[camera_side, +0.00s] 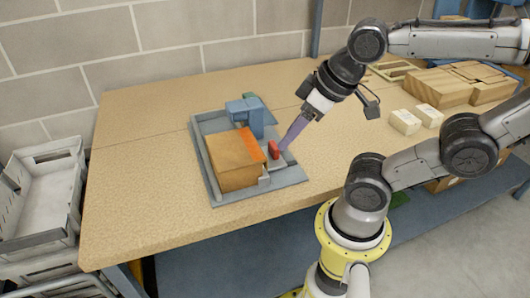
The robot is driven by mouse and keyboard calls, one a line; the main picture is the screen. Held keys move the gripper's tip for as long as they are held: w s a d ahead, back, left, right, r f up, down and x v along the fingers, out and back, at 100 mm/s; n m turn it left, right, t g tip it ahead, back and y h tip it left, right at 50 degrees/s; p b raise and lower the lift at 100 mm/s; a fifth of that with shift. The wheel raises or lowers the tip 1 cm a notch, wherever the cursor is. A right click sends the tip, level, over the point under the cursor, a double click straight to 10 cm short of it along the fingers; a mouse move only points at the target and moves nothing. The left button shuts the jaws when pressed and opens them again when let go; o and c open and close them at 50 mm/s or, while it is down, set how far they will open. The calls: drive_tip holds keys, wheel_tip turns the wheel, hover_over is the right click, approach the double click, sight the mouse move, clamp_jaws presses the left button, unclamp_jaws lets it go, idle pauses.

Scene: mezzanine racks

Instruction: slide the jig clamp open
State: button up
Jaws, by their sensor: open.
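The jig (294,177) is a grey-blue tray with a raised rim, lying on the table. A wooden block (232,162) with an orange top edge sits in it. A blue clamp body (256,117) stands at the back of the jig, behind the block. A small red part (273,149), perhaps the clamp's handle, stands at the block's right side on a grey piece. My gripper (282,148) is open, its purple fingers pointing down and left at the red part. I cannot tell whether they touch it or stand around it.
The table (145,165) is bare left of the jig and in front of it. Two small pale boxes (404,122) and larger wooden blocks (440,87) lie to the right. Grey crates (42,195) stand at the left. A block wall (150,50) rises behind.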

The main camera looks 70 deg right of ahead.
drive_tip(key=shift+o, duration=0.2)
idle(0.4)
drive_tip(key=m+g, duration=0.6)
drive_tip(key=m, duration=0.3)
hover_over(274, 144)
wheel_tip(274, 144, down, 2)
wheel_tip(274, 144, down, 13)
drive_tip(key=shift+f, duration=0.2)
clamp_jaws()
drive_tip(key=shift+r, duration=0.1)
idle(0.9)
